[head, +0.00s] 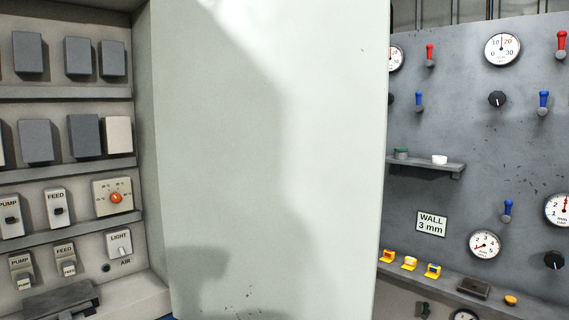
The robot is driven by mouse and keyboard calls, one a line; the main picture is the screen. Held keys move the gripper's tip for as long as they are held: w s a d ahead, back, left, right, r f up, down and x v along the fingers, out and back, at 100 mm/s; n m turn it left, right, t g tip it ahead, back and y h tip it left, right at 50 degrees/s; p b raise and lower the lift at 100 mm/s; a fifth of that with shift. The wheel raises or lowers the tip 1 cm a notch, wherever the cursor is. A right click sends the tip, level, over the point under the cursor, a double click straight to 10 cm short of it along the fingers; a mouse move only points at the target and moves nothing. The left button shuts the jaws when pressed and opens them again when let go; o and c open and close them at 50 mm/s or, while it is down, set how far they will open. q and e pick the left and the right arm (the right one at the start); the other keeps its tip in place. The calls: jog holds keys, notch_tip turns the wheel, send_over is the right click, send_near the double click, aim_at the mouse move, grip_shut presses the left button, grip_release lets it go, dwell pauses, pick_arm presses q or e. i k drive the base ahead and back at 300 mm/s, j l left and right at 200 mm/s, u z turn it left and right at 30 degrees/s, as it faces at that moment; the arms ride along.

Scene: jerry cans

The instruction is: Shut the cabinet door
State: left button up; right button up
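The cabinet door (270,160) is a large pale grey-green panel in the middle of the head view. It stands open beside the cabinet's right side wall (150,120), and the inside of the cabinet (65,225) shows at left. Its right edge overlaps the grey wall panel behind. The door's top and bottom run out of the picture, and I see no handle on it. A dark shadow lies over the lower part of the door. Neither of my grippers is in view.
The cabinet's shelves hold grey boxes (82,135) and labelled switches (57,208). A dark block (55,300) sits at its lower left. At right, the grey wall panel (460,120) carries gauges, levers, knobs, a small shelf (430,166) and a ledge with yellow pieces (410,263).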

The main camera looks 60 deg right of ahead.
aim_at(270, 116)
jog(key=k+l, duration=0.1)
jog(key=l, duration=0.3)
jog(key=k+l+u, duration=0.1)
jog(key=l, duration=0.3)
jog(key=k+l, duration=0.1)
jog(key=l, duration=0.3)
jog(key=k+l, duration=0.1)
jog(key=l, duration=0.3)
jog(key=k+l+u, duration=0.1)
jog(key=l, duration=0.3)
jog(key=i+l+u, duration=0.1)
jog(key=l, duration=1.85)
jog(key=i+u, duration=0.05)
